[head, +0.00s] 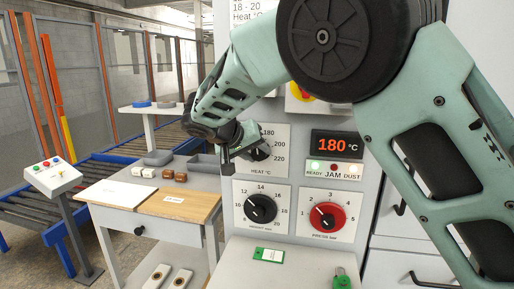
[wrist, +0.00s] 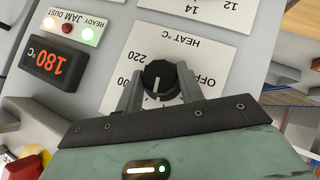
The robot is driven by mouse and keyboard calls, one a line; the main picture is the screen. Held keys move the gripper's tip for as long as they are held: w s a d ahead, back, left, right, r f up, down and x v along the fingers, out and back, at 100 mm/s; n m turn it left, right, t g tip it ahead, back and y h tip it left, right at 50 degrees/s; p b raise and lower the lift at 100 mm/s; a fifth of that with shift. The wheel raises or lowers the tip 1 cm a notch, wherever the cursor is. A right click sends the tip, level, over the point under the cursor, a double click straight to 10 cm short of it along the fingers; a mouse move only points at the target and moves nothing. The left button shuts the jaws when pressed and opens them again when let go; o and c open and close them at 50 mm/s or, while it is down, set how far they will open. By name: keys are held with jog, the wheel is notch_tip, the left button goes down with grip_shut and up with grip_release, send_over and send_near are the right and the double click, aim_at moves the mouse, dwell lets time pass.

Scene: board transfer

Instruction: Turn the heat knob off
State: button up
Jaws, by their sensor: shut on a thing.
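The heat knob (wrist: 160,78) is black and round with a white pointer line, on a white plate (wrist: 205,55) marked HEAT °C, OFF and 220. In the wrist view the plate is upside down and the pointer points down in the picture, away from the HEAT lettering. My gripper (wrist: 160,92) has one finger on each side of the knob and is shut on it. In the head view the knob (head: 262,150) is partly hidden behind my gripper (head: 240,148). The display (head: 335,145) reads 180 °C.
A READY/JAM/DUST lamp strip (head: 333,171) sits under the display, with READY green. A worktable (head: 130,212) with small blocks stands left.

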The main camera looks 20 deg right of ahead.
jog(key=n+h+p, duration=0.1)
jog(key=h, duration=0.1)
jog(key=n+g+h+p, duration=0.1)
jog(key=h, duration=0.1)
jog(key=shift+w+a+f+n, duration=0.1)
jog(key=shift+a+n, duration=0.1)
jog(key=shift+n, duration=0.2)
jog(key=n+h, duration=0.1)
jog(key=n+h+p, duration=0.1)
jog(key=h, duration=0.1)
jog(key=shift+f+n, duration=0.25)
jog(key=shift+n, duration=0.05)
jog(key=n+h, duration=0.1)
jog(key=n+t+h, duration=0.1)
jog(key=n+h, duration=0.1)
jog(key=n, duration=0.1)
jog(key=shift+f+h, duration=0.25)
jog(key=shift+h, duration=0.15)
jog(key=shift+d+f+n+t+h+p, duration=0.1)
jog(key=shift+n+t+h+p, duration=0.3)
jog(key=shift+n+t, duration=0.95)
jog(key=shift+f+n+t+h+p, duration=0.1)
jog(key=shift+n+t+h, duration=0.7)
jog(key=shift+n, duration=0.85)
jog(key=o, duration=1)
jog(key=b+v, duration=0.5)
jog(key=v, duration=1.2)
jog(key=shift+s, duration=0.3)
